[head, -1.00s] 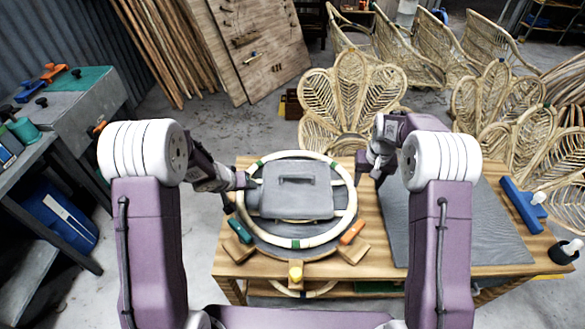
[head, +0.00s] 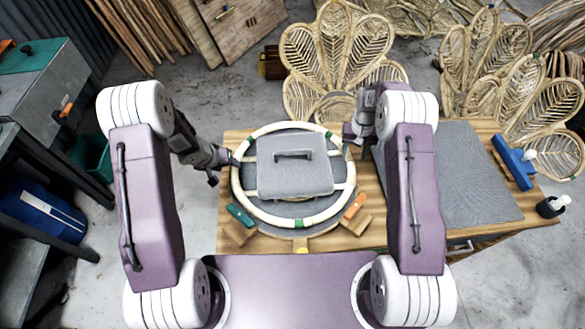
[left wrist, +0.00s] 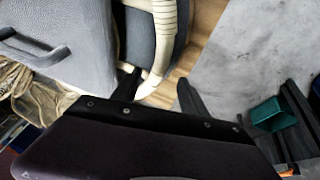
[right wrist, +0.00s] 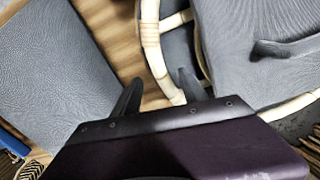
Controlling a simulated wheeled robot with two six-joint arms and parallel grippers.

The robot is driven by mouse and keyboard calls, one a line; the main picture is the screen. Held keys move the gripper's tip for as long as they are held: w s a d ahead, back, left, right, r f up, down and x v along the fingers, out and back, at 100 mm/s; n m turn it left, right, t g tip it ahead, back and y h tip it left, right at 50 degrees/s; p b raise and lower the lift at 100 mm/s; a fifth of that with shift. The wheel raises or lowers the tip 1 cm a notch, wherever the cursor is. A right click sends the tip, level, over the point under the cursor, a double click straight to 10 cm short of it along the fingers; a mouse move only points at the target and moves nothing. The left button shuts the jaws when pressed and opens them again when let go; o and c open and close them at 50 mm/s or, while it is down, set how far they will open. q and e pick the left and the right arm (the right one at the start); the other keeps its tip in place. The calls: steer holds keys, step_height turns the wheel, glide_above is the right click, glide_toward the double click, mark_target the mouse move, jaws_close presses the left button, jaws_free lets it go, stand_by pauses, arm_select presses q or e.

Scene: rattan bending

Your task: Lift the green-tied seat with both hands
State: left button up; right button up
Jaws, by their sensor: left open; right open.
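The seat is a pale round rattan ring (head: 243,203) with green ties and cross bars. It lies flat on a round dark grey base (head: 290,230) on the wooden table. A grey block with a handle (head: 292,172) sits over its middle. My left gripper (head: 229,158) is open at the ring's left side; in the left wrist view (left wrist: 157,88) the rim lies between its fingers. My right gripper (head: 354,142) is open at the ring's right side; in the right wrist view (right wrist: 158,85) the rim runs between its fingers. Contact cannot be told.
A grey mat (head: 455,180) covers the table's right part. A blue tool (head: 513,162) and a dark cup (head: 552,206) are at its right edge. Wooden blocks with a teal clamp (head: 240,215) and an orange clamp (head: 354,205) sit at the ring's front. Woven chair backs (head: 340,60) stand behind.

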mark_target(236, 169)
arm_select(q)
steer(key=x, duration=0.8)
steer(key=shift+d+f, duration=0.1)
steer(key=shift+d, duration=0.05)
arm_select(e)
step_height(236, 169, down, 8)
steer(key=shift+s+d+f, duration=0.15)
steer(key=shift+f, duration=0.05)
arm_select(q)
steer(key=shift+s, duration=0.1)
steer(key=shift+c, duration=0.3)
arm_select(e)
steer(key=shift+c, duration=0.3)
arm_select(q)
steer(key=c, duration=1)
arm_select(e)
steer(key=c, duration=1)
arm_select(q)
jaws_close()
arm_select(e)
jaws_close()
